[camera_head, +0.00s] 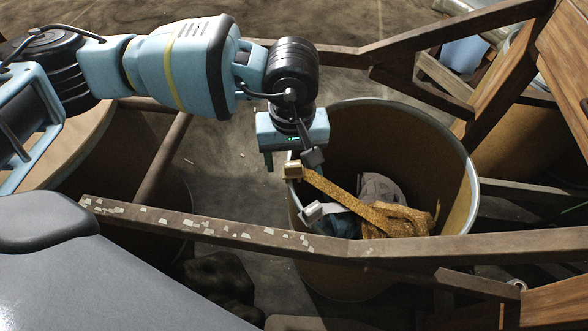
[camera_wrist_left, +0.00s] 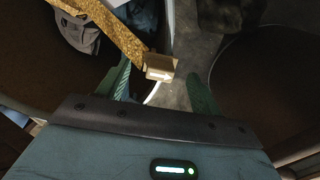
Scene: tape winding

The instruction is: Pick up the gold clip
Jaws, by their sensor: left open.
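The gold clip (camera_head: 293,171) sits at the left rim of a large brown barrel (camera_head: 330,120), at the end of a gold strap (camera_head: 335,193) that runs down into the barrel. My left gripper (camera_head: 290,158) is open just above the clip, pointing down. In the left wrist view the clip (camera_wrist_left: 160,68) shows between the two green fingers (camera_wrist_left: 162,88), with a gap on either side, and nothing is gripped. How far the clip lies below the fingertips is hard to tell. My right gripper is not in view.
A pale grey clip (camera_head: 314,211) is on the rim closer to me. Gold and grey cloth (camera_head: 395,218) lies in the barrel. A wooden rail (camera_head: 220,230) crosses in front of the barrel, and more wooden beams (camera_head: 455,30) stand behind and right.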

